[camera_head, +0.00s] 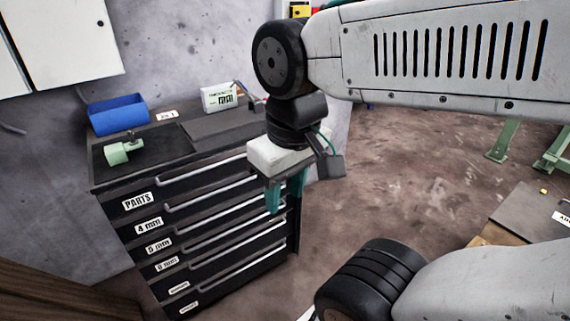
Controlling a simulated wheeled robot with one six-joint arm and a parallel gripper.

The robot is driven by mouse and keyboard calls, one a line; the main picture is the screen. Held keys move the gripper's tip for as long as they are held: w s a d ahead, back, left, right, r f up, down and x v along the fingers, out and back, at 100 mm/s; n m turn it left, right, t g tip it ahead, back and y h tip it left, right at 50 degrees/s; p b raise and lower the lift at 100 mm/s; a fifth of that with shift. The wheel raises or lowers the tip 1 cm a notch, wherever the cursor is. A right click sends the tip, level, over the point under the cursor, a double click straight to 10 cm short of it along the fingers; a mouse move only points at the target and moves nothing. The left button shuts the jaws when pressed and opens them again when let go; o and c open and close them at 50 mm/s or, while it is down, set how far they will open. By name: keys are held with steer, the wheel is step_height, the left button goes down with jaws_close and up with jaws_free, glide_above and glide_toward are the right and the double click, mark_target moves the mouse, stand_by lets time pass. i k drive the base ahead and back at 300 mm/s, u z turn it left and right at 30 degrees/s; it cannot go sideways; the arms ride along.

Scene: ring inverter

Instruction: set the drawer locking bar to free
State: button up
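The black drawer cabinet (205,230) stands against the grey wall, with its several labelled drawers all looking shut. A dark upright strip (296,228) runs down the right front edge of the cabinet; it may be the locking bar, but its setting cannot be read. My gripper (286,200) points down in front of the cabinet's upper right corner. Its two teal fingers are apart with nothing visible between them. It hides the right ends of the top drawers and the upper part of the strip. Contact with the strip cannot be told.
On the cabinet top are a blue bin (118,115), a pale green part (122,150) on a dark mat and a white box (219,97). Green stand legs (503,140) stand at the far right. A low surface (535,215) is at the right edge. Floor right of the cabinet is clear.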

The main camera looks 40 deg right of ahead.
mark_target(299, 203)
steer(key=z, duration=0.3)
steer(key=i, duration=1.05)
steer(key=z, duration=0.6)
